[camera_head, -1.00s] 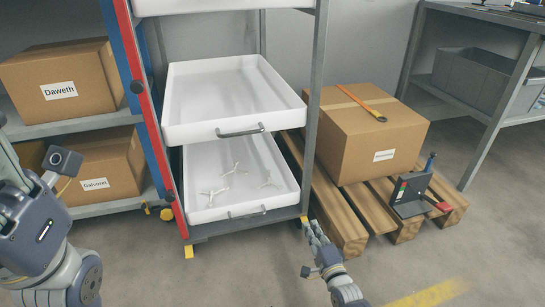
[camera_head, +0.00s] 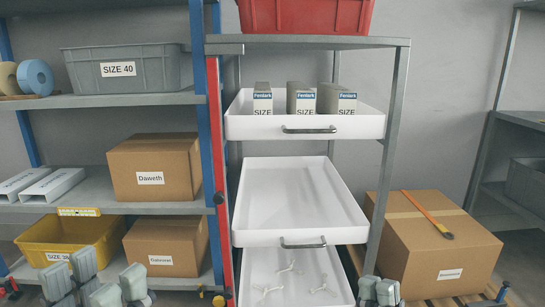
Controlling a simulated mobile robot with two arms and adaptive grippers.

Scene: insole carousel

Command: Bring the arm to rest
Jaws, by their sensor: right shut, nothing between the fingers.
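My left gripper (camera_head: 97,281) shows at the bottom left edge, with its grey fingers spread and a gap between them. It is in front of the lower left shelf and the yellow bin (camera_head: 70,240). I see nothing held in it. My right gripper (camera_head: 378,291) shows at the bottom edge, right of the lowest white tray (camera_head: 250,272). Its fingers are close together, shut and empty. The arms behind both grippers are out of the picture.
A rack holds white trays; the top tray (camera_head: 240,125) has several boxes, the middle tray (camera_head: 290,195) is empty, and the lowest holds white three-armed pieces (camera_head: 322,290). A cardboard box (camera_head: 430,260) stands right. Shelves with bins and boxes (camera_head: 155,170) stand left.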

